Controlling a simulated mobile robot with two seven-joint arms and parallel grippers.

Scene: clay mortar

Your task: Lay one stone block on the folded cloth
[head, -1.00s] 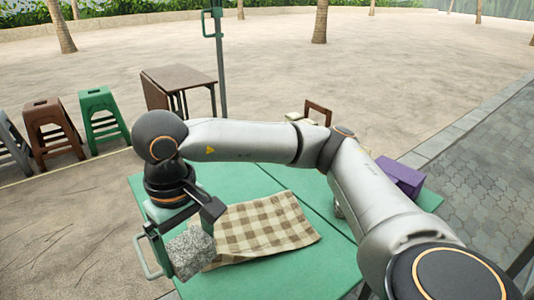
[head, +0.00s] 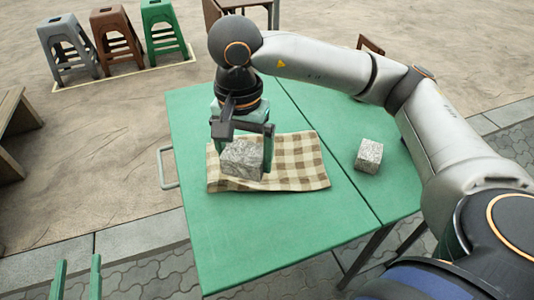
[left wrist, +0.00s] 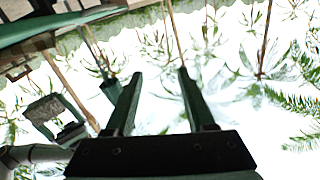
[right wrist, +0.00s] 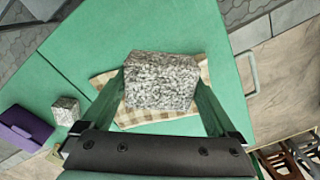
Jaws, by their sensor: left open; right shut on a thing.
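The folded cloth (head: 300,165), brown and cream checked, lies on the green table. My right gripper (head: 243,157) is shut on a grey speckled stone block (head: 241,163). It holds the block over the left part of the cloth; I cannot tell whether the block touches it. In the right wrist view the block (right wrist: 160,83) sits between the fingers and hides much of the cloth (right wrist: 150,118). A second stone block (head: 369,155) stands on the table right of the cloth. My left gripper (head: 78,264) is open and empty at the lower left, off the table.
The green table (head: 255,230) is clear in front of the cloth. A purple box (right wrist: 25,132) lies near the second block in the right wrist view. A metal handle (head: 166,168) sticks out at the table's left edge. Several stools (head: 118,38) stand further back.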

